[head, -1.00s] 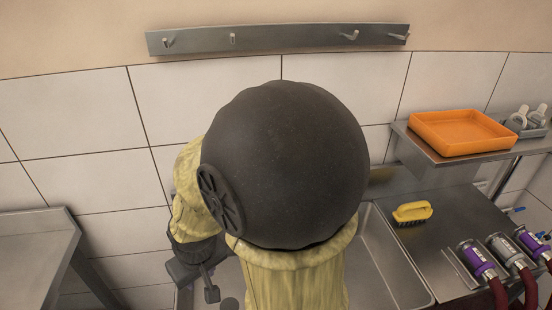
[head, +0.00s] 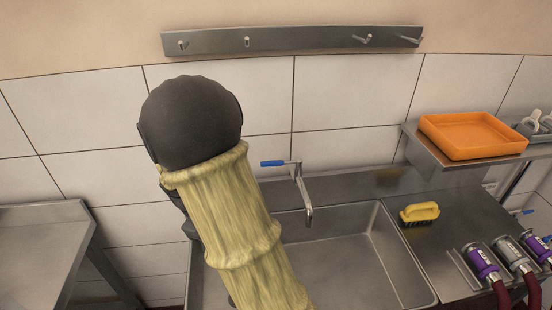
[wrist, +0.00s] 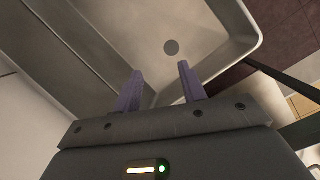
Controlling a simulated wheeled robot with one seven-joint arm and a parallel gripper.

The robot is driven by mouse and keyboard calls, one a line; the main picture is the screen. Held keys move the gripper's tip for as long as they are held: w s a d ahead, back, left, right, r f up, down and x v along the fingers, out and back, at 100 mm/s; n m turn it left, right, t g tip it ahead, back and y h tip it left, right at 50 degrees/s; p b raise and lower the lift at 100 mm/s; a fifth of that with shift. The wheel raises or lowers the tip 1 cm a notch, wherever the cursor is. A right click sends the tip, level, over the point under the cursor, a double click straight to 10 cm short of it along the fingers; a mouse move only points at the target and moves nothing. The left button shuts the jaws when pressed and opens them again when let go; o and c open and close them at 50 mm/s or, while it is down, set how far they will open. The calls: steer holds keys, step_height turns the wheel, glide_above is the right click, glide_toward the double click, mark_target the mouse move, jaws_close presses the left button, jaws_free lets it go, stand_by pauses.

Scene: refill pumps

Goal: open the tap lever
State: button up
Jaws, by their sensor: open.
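The tap lever (head: 273,163) is a short blue handle at the top left of a metal tap (head: 303,193) behind the sink. The tap's spout hangs down over the sink basin (head: 350,262). My arm covers the left part of the sink in the head view and hides my gripper there. In the wrist view my gripper (wrist: 158,82) is open and empty, its two purple fingers apart. It points down toward the basin (wrist: 135,32) with its round drain. The lever is not visible in the wrist view.
A yellow brush (head: 419,211) lies on the counter right of the basin. An orange tray (head: 470,134) sits on a shelf above. Purple-banded hose couplings (head: 483,262) stand at the lower right. A hook rail (head: 300,40) is on the wall. A steel table (head: 40,245) stands at left.

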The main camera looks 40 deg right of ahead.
mark_target(273, 161)
steer(key=w+d+r+n+g+h+p, duration=0.3)
steer(key=w+d+n+h, duration=0.1)
steer(key=w+h, duration=0.2)
steer(key=w+d+r+n+g+h+p, duration=0.2)
steer(key=w+d+r+n+g+h, duration=0.2)
steer(key=w+h, duration=0.2)
steer(key=w, duration=0.2)
steer(key=shift+w+d+r+n+h+p, duration=0.15)
steer(key=shift+w+r+n+h+p, duration=0.15)
steer(key=shift+w+n+h+p, duration=0.1)
steer(key=shift+s, duration=0.1)
steer(key=p+x, duration=0.2)
steer(key=x, duration=0.3)
steer(key=p+x, duration=0.2)
steer(key=x, duration=0.4)
steer(key=p+x, duration=0.3)
steer(key=x, duration=0.2)
steer(key=shift+s+d+r, duration=0.2)
steer(key=shift+s+r, duration=0.05)
steer(key=shift+r, duration=0.1)
steer(key=shift+s+d+f, duration=0.15)
steer(key=shift+s+d, duration=0.05)
steer(key=shift+d, duration=0.15)
steer(key=shift+c, duration=0.3)
jaws_close()
